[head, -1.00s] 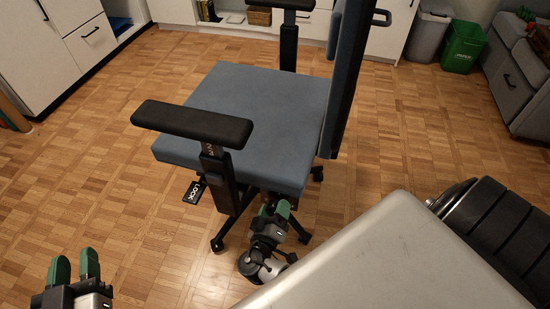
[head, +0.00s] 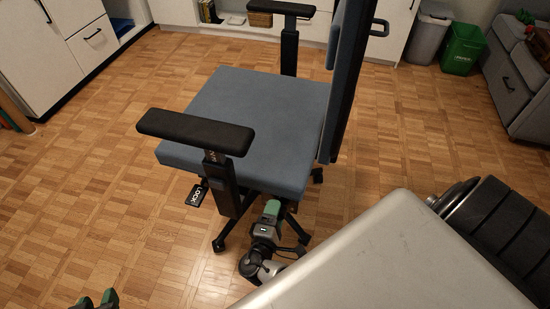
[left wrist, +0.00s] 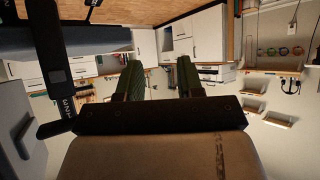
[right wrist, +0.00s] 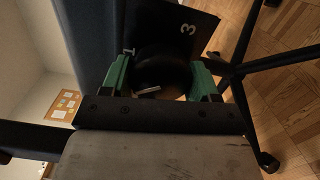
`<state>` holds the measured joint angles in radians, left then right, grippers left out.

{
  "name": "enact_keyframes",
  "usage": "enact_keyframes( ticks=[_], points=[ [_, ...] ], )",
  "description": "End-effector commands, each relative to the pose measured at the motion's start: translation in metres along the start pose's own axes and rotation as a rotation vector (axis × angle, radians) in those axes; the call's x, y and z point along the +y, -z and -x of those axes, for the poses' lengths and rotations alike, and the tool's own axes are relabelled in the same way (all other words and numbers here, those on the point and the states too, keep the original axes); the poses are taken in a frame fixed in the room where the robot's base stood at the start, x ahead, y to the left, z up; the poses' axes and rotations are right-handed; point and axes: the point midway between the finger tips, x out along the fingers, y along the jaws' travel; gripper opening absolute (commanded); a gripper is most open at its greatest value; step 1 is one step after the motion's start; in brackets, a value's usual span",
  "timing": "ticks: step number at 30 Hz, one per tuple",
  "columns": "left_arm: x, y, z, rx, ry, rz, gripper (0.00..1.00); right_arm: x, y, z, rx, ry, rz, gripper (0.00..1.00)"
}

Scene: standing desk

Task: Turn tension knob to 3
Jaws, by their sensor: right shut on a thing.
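The blue office chair (head: 250,115) stands side-on in the head view. Its tension knob (right wrist: 163,68) is a dark round knob with a pale mark, seen in the right wrist view under the seat. Behind it is a dark plate (right wrist: 190,22) with a white 3 and a smaller mark to the left that looks like a 1. My right gripper (right wrist: 160,80) is shut on the knob, a green finger on each side. In the head view my right gripper (head: 273,208) is under the seat edge. My left gripper (left wrist: 157,66) is open and empty, low at left (head: 96,298) in the head view.
A LOCK tag (head: 198,195) sticks out beneath the seat. The armrest (head: 195,130) and chair legs surround the space near my right arm. White cabinets (head: 75,50) and bins (head: 463,48) stand further back. Wooden floor (head: 100,200) is clear at left.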

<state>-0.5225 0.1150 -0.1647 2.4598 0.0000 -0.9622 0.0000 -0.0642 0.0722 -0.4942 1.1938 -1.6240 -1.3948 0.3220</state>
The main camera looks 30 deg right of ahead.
Motion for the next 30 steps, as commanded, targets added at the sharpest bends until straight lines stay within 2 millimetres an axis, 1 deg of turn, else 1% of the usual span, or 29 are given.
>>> enact_keyframes(
  ticks=[3,9,15,22,30],
  points=[
    [-0.003,-0.013,0.006,-0.103,0.006,0.001,0.37,0.0,0.0,0.001,0.003,0.002,0.109,0.36],
    [-0.006,-0.035,0.017,-0.259,0.014,0.004,0.37,-0.001,-0.001,0.001,0.003,0.002,0.265,0.36],
    [-0.008,-0.051,0.026,-0.372,0.021,0.007,0.37,-0.001,-0.001,0.001,0.003,0.002,0.376,0.36],
    [-0.009,-0.06,0.033,-0.444,0.025,0.009,0.37,-0.002,0.0,0.001,0.002,0.002,0.444,0.36],
    [-0.01,-0.063,0.035,-0.463,0.026,0.01,0.37,-0.003,-0.001,0.002,0.002,0.002,0.465,0.36]
  ],
)
